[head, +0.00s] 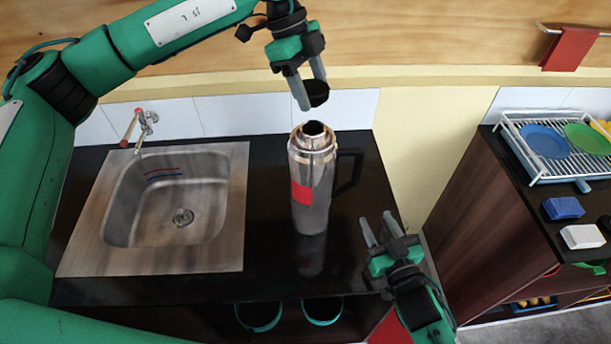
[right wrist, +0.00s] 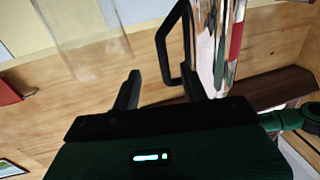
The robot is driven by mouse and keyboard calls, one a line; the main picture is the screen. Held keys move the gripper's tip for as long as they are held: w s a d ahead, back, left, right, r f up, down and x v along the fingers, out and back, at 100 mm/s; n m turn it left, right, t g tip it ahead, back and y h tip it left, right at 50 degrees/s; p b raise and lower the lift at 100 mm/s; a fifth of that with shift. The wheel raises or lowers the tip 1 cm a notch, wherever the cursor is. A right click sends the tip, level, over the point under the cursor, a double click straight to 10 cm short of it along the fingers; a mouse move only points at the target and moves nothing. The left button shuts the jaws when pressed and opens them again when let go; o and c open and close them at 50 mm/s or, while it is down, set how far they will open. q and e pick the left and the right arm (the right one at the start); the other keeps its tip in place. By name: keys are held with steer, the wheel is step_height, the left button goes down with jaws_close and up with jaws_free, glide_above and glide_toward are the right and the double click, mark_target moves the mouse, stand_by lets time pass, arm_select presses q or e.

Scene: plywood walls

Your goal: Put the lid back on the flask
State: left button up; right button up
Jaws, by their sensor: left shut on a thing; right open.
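The steel flask (head: 312,185) stands upright on the black counter, with a red label and a black handle on its right side. Its top is uncovered and shows a dark opening. My left gripper (head: 305,92) is shut on the black lid (head: 316,93) and holds it above the flask's mouth, apart from it. My right gripper (head: 379,230) is open and empty, low and to the right of the flask. The right wrist view shows the flask (right wrist: 226,45) and its black handle (right wrist: 172,45) beyond the open fingers (right wrist: 163,92).
A steel sink (head: 165,205) with a tap (head: 146,122) lies left of the flask. A separate dark cabinet at right carries a dish rack (head: 560,150) with plates, a blue block (head: 563,208) and a white block (head: 582,236). A red cloth (head: 570,48) hangs above.

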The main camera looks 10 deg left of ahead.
mark_target(357, 181)
arm_select(q)
steer(key=shift+w+r, duration=0.1)
steer(key=shift+w, duration=0.05)
steer(key=shift+s+d+r, duration=0.25)
steer(key=shift+s+r, duration=0.1)
steer(key=shift+s, duration=0.35)
steer(key=shift+w+a+f, duration=0.1)
steer(key=shift+w, duration=0.15)
arm_select(e)
steer(key=x, duration=1.1)
steer(key=shift+w+a+r, duration=0.1)
steer(key=shift+w+r, duration=0.25)
steer(key=shift+r, duration=0.05)
jaws_close()
